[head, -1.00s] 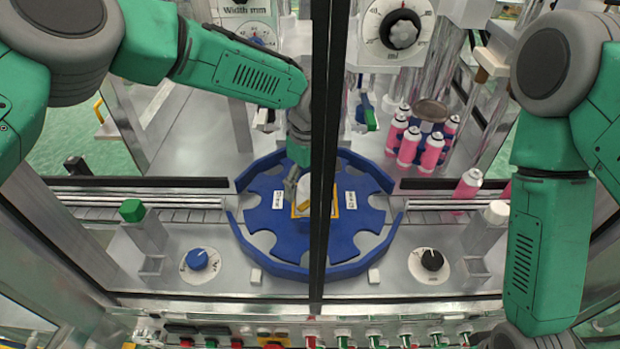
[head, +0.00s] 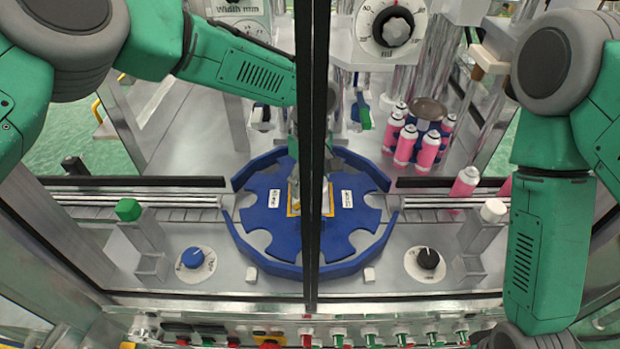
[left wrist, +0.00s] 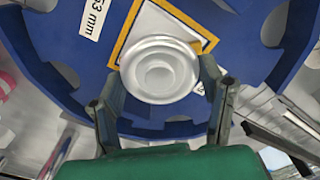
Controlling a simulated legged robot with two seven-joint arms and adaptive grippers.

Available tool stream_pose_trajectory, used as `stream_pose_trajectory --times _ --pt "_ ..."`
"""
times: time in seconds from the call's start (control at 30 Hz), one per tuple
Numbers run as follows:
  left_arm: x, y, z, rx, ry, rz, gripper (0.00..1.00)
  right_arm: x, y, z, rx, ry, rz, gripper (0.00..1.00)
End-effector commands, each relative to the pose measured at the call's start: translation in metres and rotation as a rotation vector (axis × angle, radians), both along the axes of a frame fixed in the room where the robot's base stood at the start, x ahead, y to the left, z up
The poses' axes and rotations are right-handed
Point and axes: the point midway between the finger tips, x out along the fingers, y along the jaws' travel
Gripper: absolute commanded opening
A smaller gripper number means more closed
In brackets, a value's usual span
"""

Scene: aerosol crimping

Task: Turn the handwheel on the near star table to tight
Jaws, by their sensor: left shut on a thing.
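The near star table (head: 285,238) is a blue notched disc inside a blue ring guide, in the middle of the head view. At its centre is a yellow-edged square (head: 293,207), partly behind a black post. In the left wrist view the handwheel (left wrist: 160,68) is a pale round stepped knob on the blue star table (left wrist: 55,55). My left gripper (left wrist: 158,82) has its two fingers on opposite sides of the handwheel, shut on it. In the head view the post hides most of this gripper. My right arm hangs at the right; its gripper is out of frame.
The black post (head: 312,120) stands in front of the star table. A blue knob (head: 193,257) and a black knob (head: 428,258) flank the table. Pink cans (head: 405,145) stand behind right. A row of buttons and valves (head: 370,335) runs along the front.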

Motion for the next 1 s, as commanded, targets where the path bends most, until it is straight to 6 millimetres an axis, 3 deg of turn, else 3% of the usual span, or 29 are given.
stream_pose_trajectory --times 1.0 --pt "0.0003 -0.0021 0.0016 -0.005 -0.005 -0.699 0.34 0.0000 -0.0001 -0.0071 0.000 0.000 0.000 0.00"
